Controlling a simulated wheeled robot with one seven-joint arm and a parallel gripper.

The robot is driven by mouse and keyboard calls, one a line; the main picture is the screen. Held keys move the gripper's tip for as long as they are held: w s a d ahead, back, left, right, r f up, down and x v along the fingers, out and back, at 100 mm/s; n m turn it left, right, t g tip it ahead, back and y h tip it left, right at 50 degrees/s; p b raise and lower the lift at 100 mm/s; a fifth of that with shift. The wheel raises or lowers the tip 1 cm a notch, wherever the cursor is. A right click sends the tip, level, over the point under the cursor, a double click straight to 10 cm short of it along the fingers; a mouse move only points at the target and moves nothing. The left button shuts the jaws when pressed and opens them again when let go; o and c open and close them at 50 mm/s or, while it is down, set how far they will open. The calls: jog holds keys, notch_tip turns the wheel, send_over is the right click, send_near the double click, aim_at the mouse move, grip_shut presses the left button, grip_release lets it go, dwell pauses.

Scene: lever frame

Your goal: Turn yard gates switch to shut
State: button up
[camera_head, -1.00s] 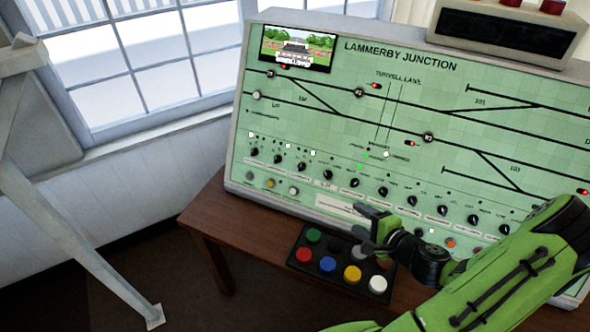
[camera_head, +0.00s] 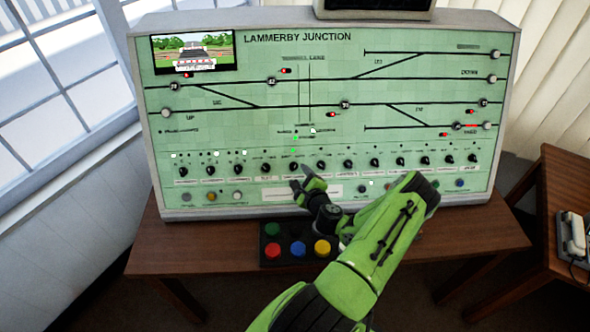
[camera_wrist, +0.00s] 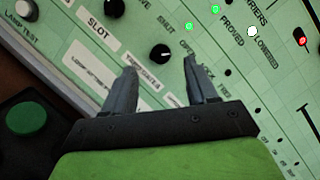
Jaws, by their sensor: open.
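The lever frame is a green switch panel (camera_head: 400,142) with a row of black rotary knobs along its lower part. My gripper (camera_head: 300,178) is at the row, just below one knob (camera_head: 293,167). In the wrist view my gripper (camera_wrist: 160,66) is open and empty, and that knob (camera_wrist: 159,53) lies just beyond and between its fingertips. The knob has a white pointer mark and the words SHUT and OPEN beside it. Its name label (camera_wrist: 142,70) is partly behind a finger and I cannot read it, so I cannot confirm it as the yard gates switch.
A neighbouring knob (camera_wrist: 115,8) has a SLOT label. Two green lamps (camera_wrist: 190,27) glow near the knob. A button box (camera_head: 270,248) with coloured caps sits on the wooden table (camera_head: 190,240) below my arm. A side table (camera_head: 560,190) with a telephone (camera_head: 573,232) stands right.

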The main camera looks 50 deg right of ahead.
aim_at(295, 168)
jog(key=x, duration=0.4)
jog(key=shift+w+d+f, duration=0.1)
jog(key=shift+w+d, duration=0.05)
jog(key=c, duration=1.1)
jog(key=shift+o, duration=0.2)
jog(key=shift+n, duration=0.4)
jog(key=n+y, duration=0.1)
jog(key=n, duration=0.2)
jog(key=shift+d, duration=0.1)
jog(key=n, duration=0.1)
jog(key=n+g+y, duration=0.1)
jog(key=n, duration=0.1)
jog(key=shift+r+n, duration=0.25)
jog(key=shift+n, duration=0.05)
jog(key=n+g+y+b, duration=0.1)
jog(key=n, duration=0.2)
jog(key=shift+w+d, duration=0.1)
jog(key=shift+r+n+g+b, duration=0.15)
jog(key=shift+n+g+b, duration=0.7)
jog(key=shift+n, duration=0.75)
